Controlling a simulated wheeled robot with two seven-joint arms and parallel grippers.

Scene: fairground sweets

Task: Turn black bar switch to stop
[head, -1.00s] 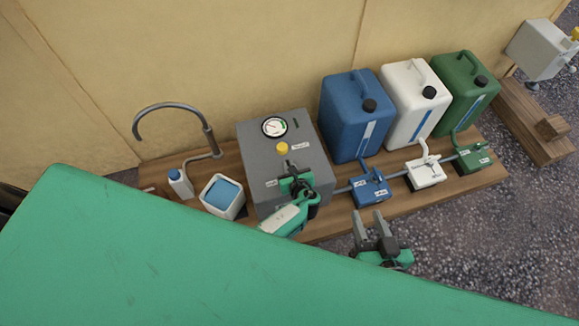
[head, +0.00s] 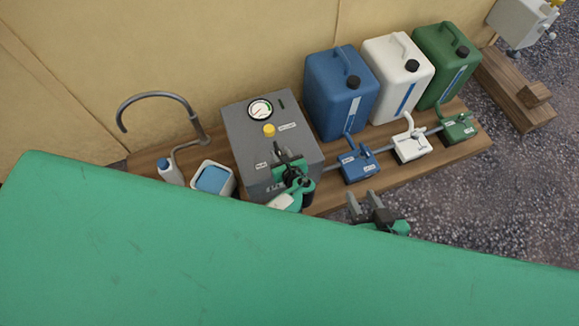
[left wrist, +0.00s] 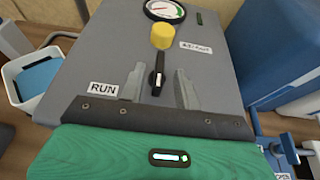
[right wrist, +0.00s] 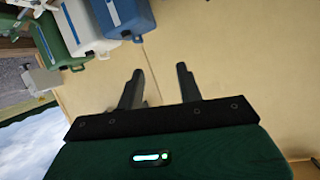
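The black bar switch (left wrist: 158,74) is on the sloping face of the grey control box (head: 240,125). In the left wrist view it stands roughly upright, with a RUN label (left wrist: 103,89) to its left. My left gripper (head: 290,160) is over the lower part of the box; it also shows in the left wrist view (left wrist: 160,88). Its fingers are open, one on each side of the switch, with gaps visible. In the head view the gripper hides the switch. My right gripper (head: 366,205) is open and empty in front of the plank; it also shows in the right wrist view (right wrist: 158,88).
A yellow knob (left wrist: 163,36) and a round gauge (left wrist: 166,10) sit above the switch. Blue (head: 340,95), white (head: 398,75) and green (head: 447,65) canisters stand to the right. A white tub (head: 228,192) is left of the box. A green surface (head: 200,250) fills the foreground.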

